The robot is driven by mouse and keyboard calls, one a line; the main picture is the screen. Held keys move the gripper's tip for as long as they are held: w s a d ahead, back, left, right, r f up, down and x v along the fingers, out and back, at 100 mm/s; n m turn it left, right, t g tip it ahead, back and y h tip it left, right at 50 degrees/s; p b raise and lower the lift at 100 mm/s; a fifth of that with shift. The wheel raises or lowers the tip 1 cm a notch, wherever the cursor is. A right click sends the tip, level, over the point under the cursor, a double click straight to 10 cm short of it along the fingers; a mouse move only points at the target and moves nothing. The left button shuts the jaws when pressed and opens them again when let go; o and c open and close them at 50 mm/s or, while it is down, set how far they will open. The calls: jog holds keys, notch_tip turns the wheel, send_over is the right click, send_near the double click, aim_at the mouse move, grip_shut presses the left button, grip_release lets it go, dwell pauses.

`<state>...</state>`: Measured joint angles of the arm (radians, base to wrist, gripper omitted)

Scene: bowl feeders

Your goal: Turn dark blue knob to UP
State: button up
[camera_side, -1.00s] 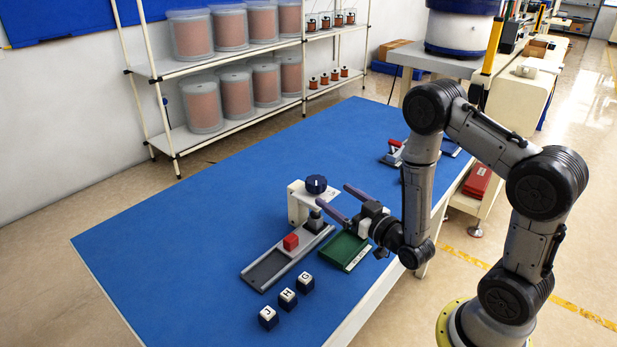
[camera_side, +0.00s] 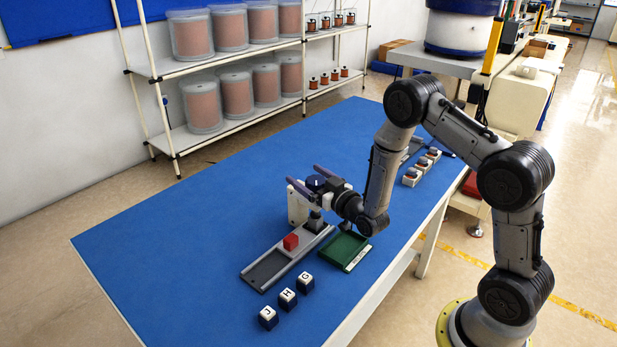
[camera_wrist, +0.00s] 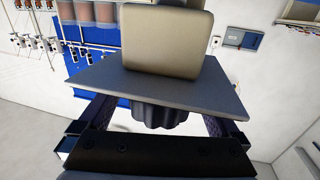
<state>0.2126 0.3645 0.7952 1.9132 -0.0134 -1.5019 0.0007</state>
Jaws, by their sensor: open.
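The dark blue knob (camera_side: 317,184) sits on top of a white bracket (camera_side: 297,208) on the blue table. My gripper (camera_side: 304,177) is open, with one purple finger on each side of the knob. Whether the fingers touch it cannot be told. In the wrist view the dark ribbed knob (camera_wrist: 160,115) shows below a grey plate, between the two fingers of my gripper (camera_wrist: 158,122). The knob's pointer direction is not clear in either view.
Lettered cubes (camera_side: 288,298) stand near the front. Several small switch boxes (camera_side: 422,168) are at the far right. The left table area is clear.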

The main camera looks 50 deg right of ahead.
aim_at(309, 187)
jog(key=c, duration=1.4)
jog(key=shift+o, duration=0.2)
